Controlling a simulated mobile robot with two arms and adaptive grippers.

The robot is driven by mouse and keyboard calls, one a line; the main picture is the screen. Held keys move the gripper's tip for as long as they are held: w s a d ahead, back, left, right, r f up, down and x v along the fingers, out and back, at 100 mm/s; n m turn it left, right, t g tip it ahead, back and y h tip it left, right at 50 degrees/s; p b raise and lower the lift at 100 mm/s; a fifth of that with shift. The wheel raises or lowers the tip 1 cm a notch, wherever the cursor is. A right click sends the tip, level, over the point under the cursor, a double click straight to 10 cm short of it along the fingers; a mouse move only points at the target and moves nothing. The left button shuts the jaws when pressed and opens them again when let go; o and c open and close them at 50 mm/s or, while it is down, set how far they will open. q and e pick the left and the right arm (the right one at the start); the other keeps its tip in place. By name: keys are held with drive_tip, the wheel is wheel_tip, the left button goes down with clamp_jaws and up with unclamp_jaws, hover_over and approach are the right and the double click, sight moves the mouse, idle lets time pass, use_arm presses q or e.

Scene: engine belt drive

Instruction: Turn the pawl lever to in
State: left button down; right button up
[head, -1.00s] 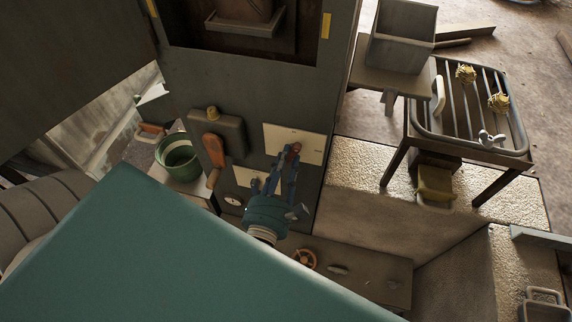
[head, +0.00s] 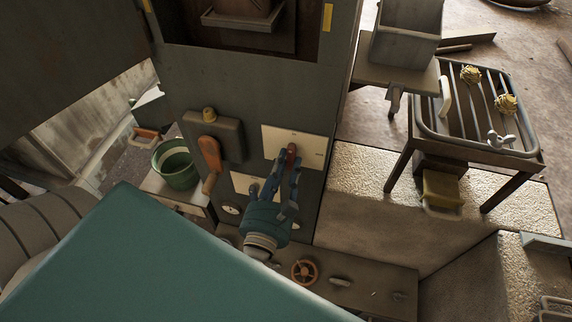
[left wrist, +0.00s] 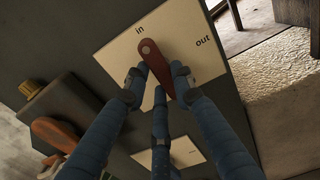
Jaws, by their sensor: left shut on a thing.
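The red-brown pawl lever (head: 291,152) is mounted on a pale plate (head: 316,148) on the grey machine front. In the left wrist view the lever (left wrist: 151,58) slants, its round upper end with a light pin just below the word "in" and its lower part running down to the right. The word "out" is at the right of the plate (left wrist: 110,52). My left gripper (head: 283,172) is shut on the lever; in the left wrist view its blue fingers (left wrist: 160,78) flank the lever's lower part and hide some of it. My right gripper is not in view.
An orange handle (head: 209,153) on a grey box is left of the plate. An orange handwheel (head: 304,271) sits on the low ledge beneath. A green bucket (head: 176,165) stands at left.

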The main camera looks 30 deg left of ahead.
use_arm(q)
drive_tip(key=shift+f, duration=0.1)
drive_tip(key=c, duration=1.4)
unclamp_jaws()
drive_tip(key=shift+c, duration=0.2)
drive_tip(key=v, duration=1.2)
